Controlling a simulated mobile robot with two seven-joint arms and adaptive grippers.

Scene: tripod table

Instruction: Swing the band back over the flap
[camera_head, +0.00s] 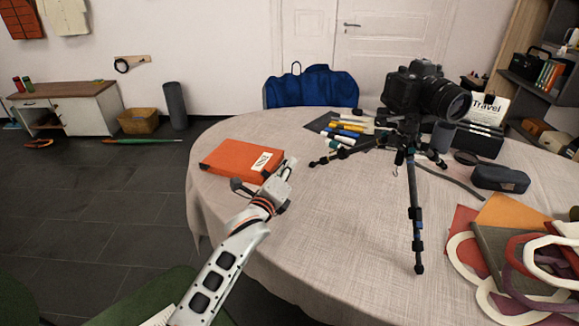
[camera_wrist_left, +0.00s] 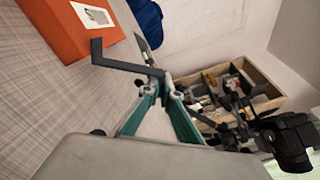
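A flat orange case (camera_head: 241,160) with a white label lies on the left part of the round table (camera_head: 330,235). Its label and one edge show at top left in the left wrist view (camera_wrist_left: 60,28). No band or flap can be told apart on it. My left gripper (camera_head: 274,182) is beside the case's near right corner. A thin dark bent piece (camera_head: 240,188) shows between the gripper and the case's near edge. It also shows in the left wrist view (camera_wrist_left: 125,64); whether it is a finger is unclear. My right gripper is out of view.
A camera (camera_head: 425,92) on a tripod (camera_head: 414,190) stands right of my left arm. A dark pouch (camera_head: 500,178) and coloured fabric pieces (camera_head: 500,240) lie to the right. The near middle of the table is clear.

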